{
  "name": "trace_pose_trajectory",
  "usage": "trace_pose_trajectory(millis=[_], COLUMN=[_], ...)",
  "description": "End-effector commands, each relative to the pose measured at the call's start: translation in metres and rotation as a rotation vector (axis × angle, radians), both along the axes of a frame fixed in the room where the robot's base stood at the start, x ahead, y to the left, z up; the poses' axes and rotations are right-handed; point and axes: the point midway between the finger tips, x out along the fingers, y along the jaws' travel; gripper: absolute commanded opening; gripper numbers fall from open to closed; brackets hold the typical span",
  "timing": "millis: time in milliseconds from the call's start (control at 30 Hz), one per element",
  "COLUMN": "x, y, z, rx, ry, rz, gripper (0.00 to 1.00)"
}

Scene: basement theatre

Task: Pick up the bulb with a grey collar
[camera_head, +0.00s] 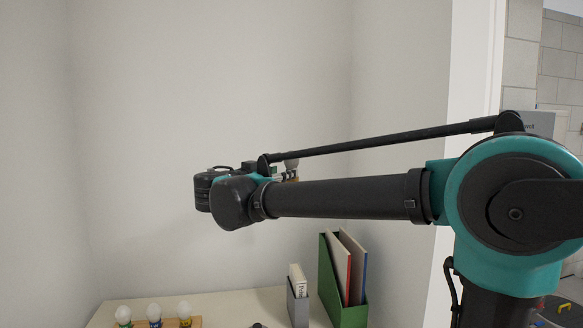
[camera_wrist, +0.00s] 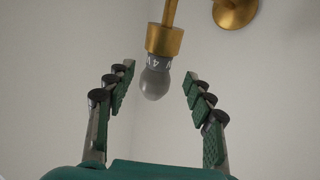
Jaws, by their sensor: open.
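The collar shows just at the socket's rim. My gripper (camera_wrist: 159,78) is open, with one finger on each side of the bulb and a visible gap on both sides. How far the fingertips are from the bulb in depth is hard to tell. In the head view my arm hides most of the gripper and the socket.
A brass stem joins the socket, near a round brass wall plate (camera_wrist: 234,10). Below my arm, a pale tabletop (camera_head: 238,306) holds bulbs with green (camera_head: 124,317), blue (camera_head: 154,314) and yellow (camera_head: 185,313) collars, a grey file holder (camera_head: 298,304) and a green one (camera_head: 343,312).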

Motion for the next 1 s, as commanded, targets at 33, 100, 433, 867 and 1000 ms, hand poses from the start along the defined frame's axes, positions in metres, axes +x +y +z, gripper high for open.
trace_pose_trajectory(millis=[33,100,433,867,1000], x=[0.002,0.007,0.042,0.045,0.045], y=[-0.001,-0.005,-0.026,-0.027,-0.027], z=[0.000,-0.001,-0.003,-0.003,-0.003], rx=[0.000,0.000,0.000,0.000,0.000], ry=[0.000,0.000,0.000,0.000,0.000], rz=[-0.001,-0.002,-0.002,0.000,0.000], gripper=[0.53,0.53,0.53,0.36,0.19])
